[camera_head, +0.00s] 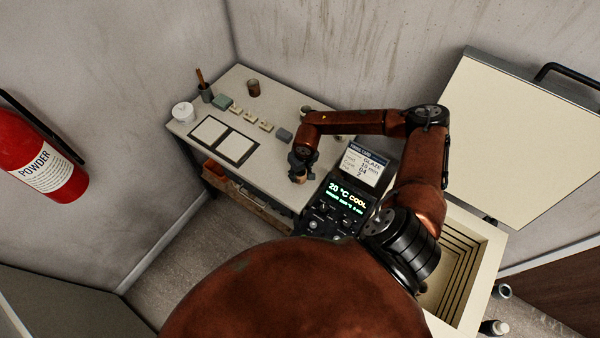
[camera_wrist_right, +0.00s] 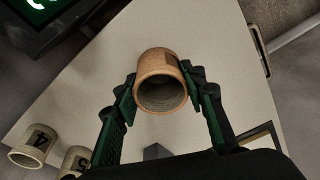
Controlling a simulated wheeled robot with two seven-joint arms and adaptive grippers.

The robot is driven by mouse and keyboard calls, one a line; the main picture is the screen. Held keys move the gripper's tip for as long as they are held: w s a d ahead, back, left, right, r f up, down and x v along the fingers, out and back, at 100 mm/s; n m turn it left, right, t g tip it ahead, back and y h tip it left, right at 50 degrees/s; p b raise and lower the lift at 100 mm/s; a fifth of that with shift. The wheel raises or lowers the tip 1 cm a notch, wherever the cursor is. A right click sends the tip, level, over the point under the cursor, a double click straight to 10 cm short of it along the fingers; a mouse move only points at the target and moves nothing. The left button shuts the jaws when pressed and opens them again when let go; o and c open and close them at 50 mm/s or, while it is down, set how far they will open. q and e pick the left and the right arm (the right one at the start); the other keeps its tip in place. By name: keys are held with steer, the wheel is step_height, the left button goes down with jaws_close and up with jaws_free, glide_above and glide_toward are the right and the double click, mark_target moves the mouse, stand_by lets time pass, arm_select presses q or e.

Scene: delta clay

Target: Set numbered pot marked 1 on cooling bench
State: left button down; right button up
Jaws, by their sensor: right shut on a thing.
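My right gripper (camera_head: 300,160) is shut on a tan clay pot (camera_head: 299,176), above the front right part of the pale bench (camera_head: 270,182). In the right wrist view the pot (camera_wrist_right: 160,80) sits between the two green fingers (camera_wrist_right: 161,95), its hollow mouth turned towards the camera. No number can be read on it. Pots marked 4 (camera_wrist_right: 35,146) and 5 (camera_wrist_right: 76,160) stand at the lower left of that view. My left gripper is not in view.
A brown pot (camera_head: 253,88) stands at the back of the bench. Two framed pale tiles (camera_head: 209,130), small blocks and a white tub (camera_head: 182,111) lie to the left. A control panel (camera_head: 340,200) and an open kiln (camera_head: 465,260) are to the right.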

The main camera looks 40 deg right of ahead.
steer(key=o, duration=1.2)
step_height(320, 180, up, 12)
steer(key=s, duration=0.1)
steer(key=shift+s+b, duration=0.35)
steer(key=shift+b, duration=0.05)
steer(key=shift+a, duration=0.1)
